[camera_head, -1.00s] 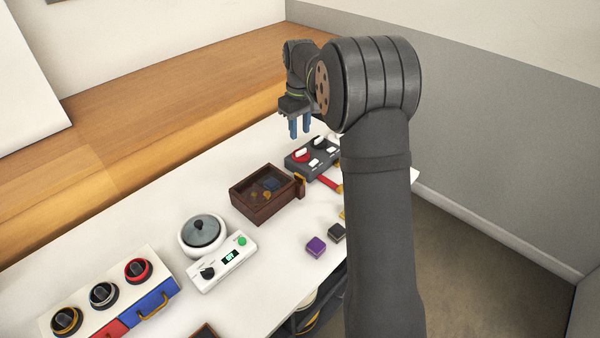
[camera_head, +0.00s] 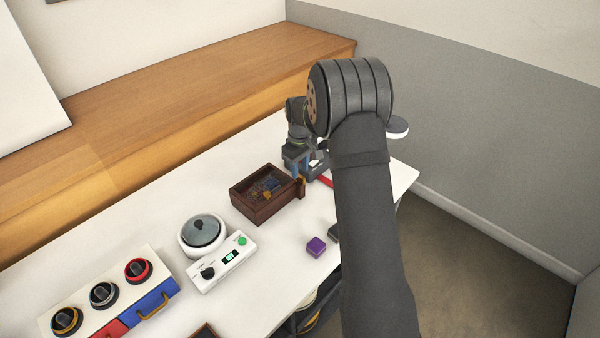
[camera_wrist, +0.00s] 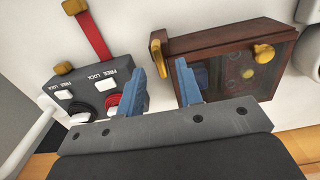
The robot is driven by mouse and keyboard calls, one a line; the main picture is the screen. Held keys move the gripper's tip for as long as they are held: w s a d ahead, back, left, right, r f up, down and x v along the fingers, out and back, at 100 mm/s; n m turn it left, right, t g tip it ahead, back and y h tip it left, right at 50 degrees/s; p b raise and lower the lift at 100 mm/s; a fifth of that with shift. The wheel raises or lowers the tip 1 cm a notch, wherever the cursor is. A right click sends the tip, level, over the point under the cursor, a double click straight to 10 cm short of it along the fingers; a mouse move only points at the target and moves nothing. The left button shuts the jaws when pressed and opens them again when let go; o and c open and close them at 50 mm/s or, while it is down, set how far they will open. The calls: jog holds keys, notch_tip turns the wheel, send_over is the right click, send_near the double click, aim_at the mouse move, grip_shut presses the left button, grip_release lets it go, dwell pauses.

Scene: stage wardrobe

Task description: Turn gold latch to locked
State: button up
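In the wrist view, my gripper (camera_wrist: 172,75) shows two blue fingers standing apart with nothing between the tips. A gold knob (camera_wrist: 263,53) is on the box's lid, right of the fingers. In the head view, my gripper (camera_head: 297,160) is low over the far end of the table, behind the box (camera_head: 262,216). A gold-ringed dial (camera_head: 66,320) is at the near left, far from my gripper.
A dark FREE/LOCK panel (camera_wrist: 90,93) with a red-ringed and a black dial is left of the fingers. A red strap (camera_wrist: 92,35) runs from it. A white pot (camera_head: 202,235), a control box (camera_head: 222,265) and a purple cube (camera_head: 316,246) stand on the white table.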

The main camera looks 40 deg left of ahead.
aim_at(300, 178)
jog(key=shift+f, duration=1.2)
grip_shut()
